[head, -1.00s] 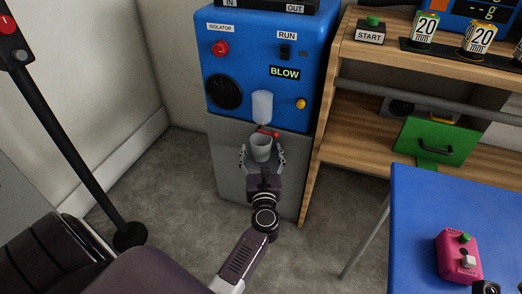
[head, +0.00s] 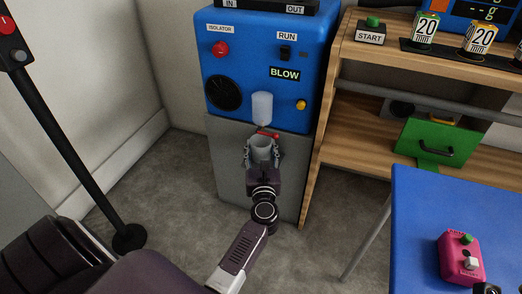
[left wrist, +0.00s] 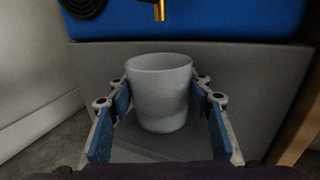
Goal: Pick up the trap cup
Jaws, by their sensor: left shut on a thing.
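The trap cup (head: 261,145) is a light grey, open-topped cup in front of the grey lower part of the blue machine. It stands upright below a white bowl-shaped trap (head: 262,107) with a red lever (head: 268,134) under it. In the left wrist view the cup (left wrist: 160,95) is between the two blue-padded fingers, its rim facing up. My left gripper (head: 262,155) is shut on the cup's sides; it also shows in the left wrist view (left wrist: 160,112).
The blue machine (head: 316,75) carries switches and a BLOW display (head: 284,73). A blue table (head: 420,215) with a pink button box (head: 459,262) is at lower right.

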